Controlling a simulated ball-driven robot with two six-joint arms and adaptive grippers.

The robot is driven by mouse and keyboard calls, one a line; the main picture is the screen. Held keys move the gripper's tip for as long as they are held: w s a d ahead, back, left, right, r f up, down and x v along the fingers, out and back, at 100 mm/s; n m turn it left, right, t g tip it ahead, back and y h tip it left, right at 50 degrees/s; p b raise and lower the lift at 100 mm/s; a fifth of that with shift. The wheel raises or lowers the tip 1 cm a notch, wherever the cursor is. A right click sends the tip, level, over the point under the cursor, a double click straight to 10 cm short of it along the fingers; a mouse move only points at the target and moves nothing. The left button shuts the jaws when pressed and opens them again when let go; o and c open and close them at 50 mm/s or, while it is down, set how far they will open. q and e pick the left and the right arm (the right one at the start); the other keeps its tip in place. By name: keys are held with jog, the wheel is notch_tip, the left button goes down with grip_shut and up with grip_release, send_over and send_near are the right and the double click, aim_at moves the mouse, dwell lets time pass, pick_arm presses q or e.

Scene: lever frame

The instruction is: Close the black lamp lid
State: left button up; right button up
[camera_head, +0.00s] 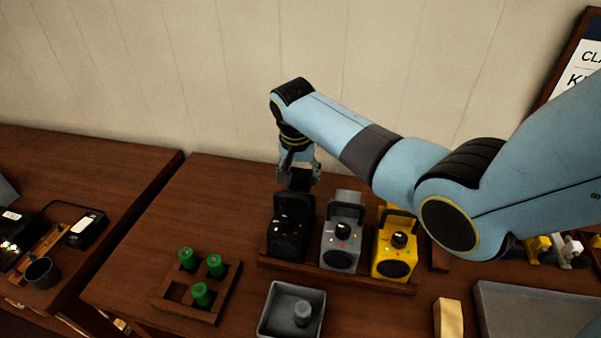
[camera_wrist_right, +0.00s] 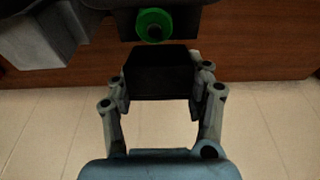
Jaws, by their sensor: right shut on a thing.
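The black lamp (camera_head: 287,240) stands at the left end of a wooden rack, with a dial and small coloured buttons on its front. My right gripper (camera_head: 299,174) is above and behind it, pointing down. In the right wrist view its fingers (camera_wrist_right: 160,82) are shut on the black lamp lid (camera_wrist_right: 160,72), a dark block. Beyond the lid, a green round cell end (camera_wrist_right: 153,25) shows in the black lamp body, so the lid stands off the opening. My left gripper is out of view.
A grey lamp (camera_head: 341,247) and a yellow lamp (camera_head: 394,256) stand close to the right. A wooden holder (camera_head: 168,289) with green cells (camera_head: 215,264) is at front left. A grey tray (camera_head: 268,322) holds a grey cylinder (camera_head: 302,312).

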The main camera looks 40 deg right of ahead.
aim_at(297, 178)
jog(key=o, duration=1.2)
jog(key=v, duration=1.2)
